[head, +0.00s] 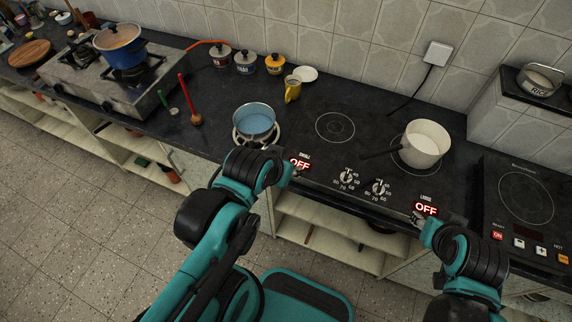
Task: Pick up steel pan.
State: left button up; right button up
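No pan in the head view is plainly bare steel. A cream-white saucepan (425,146) with a dark handle pointing left sits on the right hob ring. A pale blue pan (254,121) stands on a burner left of the middle, its near side close to my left arm. My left gripper (291,171) is at the counter's front edge, below and right of the blue pan. My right gripper (418,218) is at the front edge, below the saucepan and apart from it. Both grippers are small and partly hidden by their wrists; their finger openings are unclear.
A blue pot (124,53) sits on the gas stove at the left. Several small jars (245,63), a yellow mug (292,90) and a white saucer (305,74) stand at the back. The middle hob ring (335,127) is bare.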

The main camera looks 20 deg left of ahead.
aim_at(254, 123)
jog(key=j+u, duration=0.1)
jog(key=u, duration=0.25)
jog(key=j+u, duration=0.1)
jog(key=u, duration=0.25)
jog(key=i+u, duration=0.1)
jog(key=u, duration=0.25)
jog(key=k+l+z, duration=0.1)
jog(key=l, duration=0.3)
jog(key=k+l, duration=0.1)
jog(key=l, duration=0.3)
jog(key=l+z, duration=0.15)
jog(key=l, duration=0.2)
jog(key=k+l, duration=0.05)
